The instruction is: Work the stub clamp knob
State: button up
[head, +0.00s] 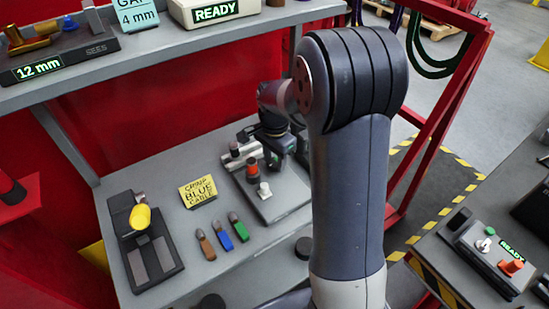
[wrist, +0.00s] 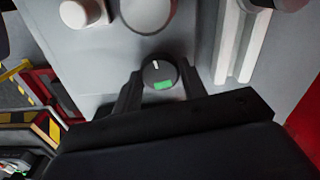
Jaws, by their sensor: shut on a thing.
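In the wrist view, a dark round knob (wrist: 152,70) with a white line on top and a green patch at its near edge sits between the fingers of my gripper (wrist: 160,82). My gripper is shut on this knob. In the head view, my gripper (head: 276,152) is at the back of the grey fixture plate (head: 287,204) on the bench, partly hidden by my arm. The held knob is not clear in the head view.
A yellow card (head: 198,192) reading "CRIMP BLUE CABLE" and brown, blue and green pieces (head: 222,235) lie left of the plate. A black tool with a yellow knob (head: 141,217) stands farther left. A shelf (head: 170,52) overhangs the back. In the wrist view, pale parts stand beyond the knob.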

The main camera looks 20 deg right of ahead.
aim_at(274, 162)
jog(key=shift+w, duration=0.1)
dwell(0.4)
jog(key=o, duration=1)
notch_tip(274, 162, up, 11)
jog(key=shift+f, duration=0.1)
notch_tip(274, 162, down, 11)
jog(key=shift+r, duration=0.1)
dwell(0.5)
